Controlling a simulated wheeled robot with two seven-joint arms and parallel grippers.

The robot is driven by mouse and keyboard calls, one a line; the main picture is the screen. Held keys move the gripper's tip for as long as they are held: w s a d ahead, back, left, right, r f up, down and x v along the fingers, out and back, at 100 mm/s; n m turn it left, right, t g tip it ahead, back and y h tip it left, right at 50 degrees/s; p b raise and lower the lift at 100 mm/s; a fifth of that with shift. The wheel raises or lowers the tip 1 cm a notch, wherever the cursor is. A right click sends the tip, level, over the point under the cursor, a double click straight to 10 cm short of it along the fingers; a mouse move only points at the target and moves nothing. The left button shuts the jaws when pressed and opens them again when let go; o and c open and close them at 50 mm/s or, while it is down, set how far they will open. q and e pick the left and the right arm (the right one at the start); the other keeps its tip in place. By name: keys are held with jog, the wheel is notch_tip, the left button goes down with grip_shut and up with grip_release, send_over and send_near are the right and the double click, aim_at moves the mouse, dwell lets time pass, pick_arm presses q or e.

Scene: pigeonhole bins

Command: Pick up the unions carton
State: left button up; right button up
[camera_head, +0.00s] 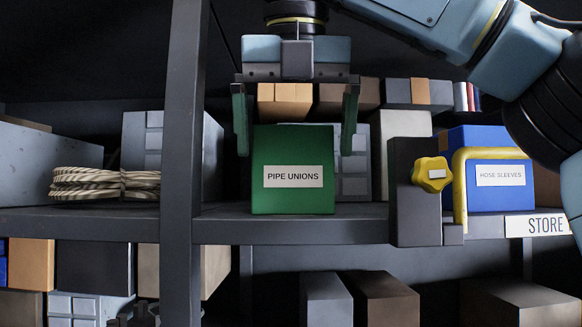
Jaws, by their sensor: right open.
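The unions carton is a green box (292,200) with a white label reading PIPE UNIONS. It stands upright on the middle shelf, just right of a dark upright post. My right gripper (296,125) hangs from above over the carton, its arm coming in from the upper right. Its two green fingers are apart, one by each upper side of the carton. The fingers look open and the carton still rests on the shelf. I cannot tell whether the fingertips touch it. My left gripper is not in view.
A dark clamp with a yellow knob (432,174) stands right of the carton on the shelf front (300,230). A blue HOSE SLEEVES box (500,195) is beyond it. The post (182,150) stands left, with coiled rope (105,184) past it. Grey and tan boxes sit behind.

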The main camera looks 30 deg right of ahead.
jog(key=w+d, duration=0.1)
jog(key=w+p, duration=0.1)
jog(key=shift+w+d+r, duration=0.1)
jog(key=shift+w+d, duration=0.25)
jog(key=shift+w, duration=0.05)
jog(key=w+d, duration=0.1)
jog(key=w+f+p, duration=0.1)
jog(key=w, duration=0.1)
jog(key=shift+d, duration=0.35)
jog(key=shift+s+a+f, duration=0.1)
jog(key=shift+s, duration=0.15)
jog(key=shift+c, duration=0.4)
jog(key=shift+w, duration=0.1)
jog(key=c, duration=0.8)
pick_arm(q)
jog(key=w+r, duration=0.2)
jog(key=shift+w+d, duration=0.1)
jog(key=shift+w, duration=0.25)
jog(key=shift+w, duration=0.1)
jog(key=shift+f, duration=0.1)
